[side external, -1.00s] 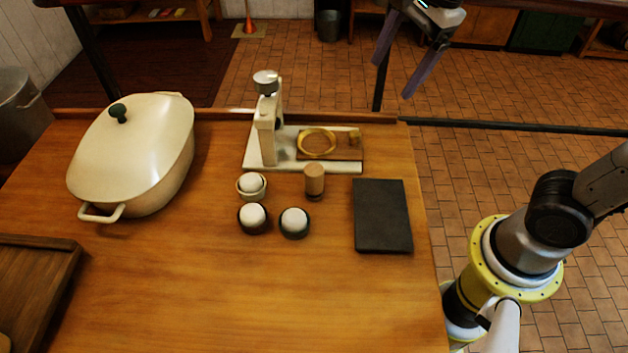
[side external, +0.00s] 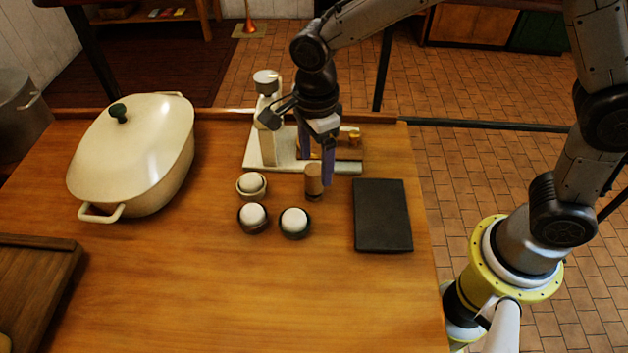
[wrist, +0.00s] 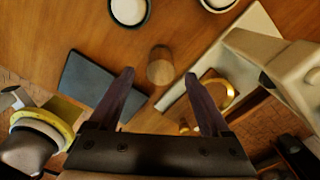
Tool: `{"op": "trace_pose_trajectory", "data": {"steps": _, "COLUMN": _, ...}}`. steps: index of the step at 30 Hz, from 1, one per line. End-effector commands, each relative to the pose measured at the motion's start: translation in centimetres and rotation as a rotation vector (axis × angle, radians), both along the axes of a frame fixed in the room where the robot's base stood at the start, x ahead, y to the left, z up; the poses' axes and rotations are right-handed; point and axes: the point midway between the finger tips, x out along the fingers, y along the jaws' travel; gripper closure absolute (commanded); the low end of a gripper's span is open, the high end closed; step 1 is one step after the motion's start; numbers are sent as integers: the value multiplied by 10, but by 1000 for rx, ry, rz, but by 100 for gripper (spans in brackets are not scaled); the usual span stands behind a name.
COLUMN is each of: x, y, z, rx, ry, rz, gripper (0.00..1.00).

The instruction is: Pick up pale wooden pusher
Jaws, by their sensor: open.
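The pale wooden pusher (side external: 313,180) is a small upright cylinder on the table, just in front of the white-based press stand. It also shows in the wrist view (wrist: 160,66), beyond the fingertips and between their lines. My gripper (side external: 317,170) is open and empty, with its purple fingers pointing down close above and behind the pusher. In the side view one finger overlaps the pusher's right edge; I cannot tell whether it touches.
The press stand (side external: 262,150), with a brass ring on its base, is right beside my gripper. Several small cups with white balls (side external: 252,217) stand to the left. A dark slab (side external: 382,216) lies to the right. A cream pot (side external: 140,155) is at the far left. The front table is clear.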

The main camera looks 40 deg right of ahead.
Motion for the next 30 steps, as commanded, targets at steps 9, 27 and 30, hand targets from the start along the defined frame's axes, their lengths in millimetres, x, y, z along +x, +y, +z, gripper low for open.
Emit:
{"op": "trace_pose_trajectory", "data": {"steps": 9, "x": 0, "y": 1, "z": -27, "rx": -1, "ry": 3, "rz": 0, "gripper": 19}}
{"op": "trace_pose_trajectory", "data": {"steps": 27, "x": 1, "y": 2, "z": -62, "rx": 1, "ry": -1, "rz": 0, "gripper": 28}}
{"op": "trace_pose_trajectory", "data": {"steps": 30, "x": 1, "y": 2, "z": -62, "rx": 1, "ry": -1, "rz": 0, "gripper": 45}}
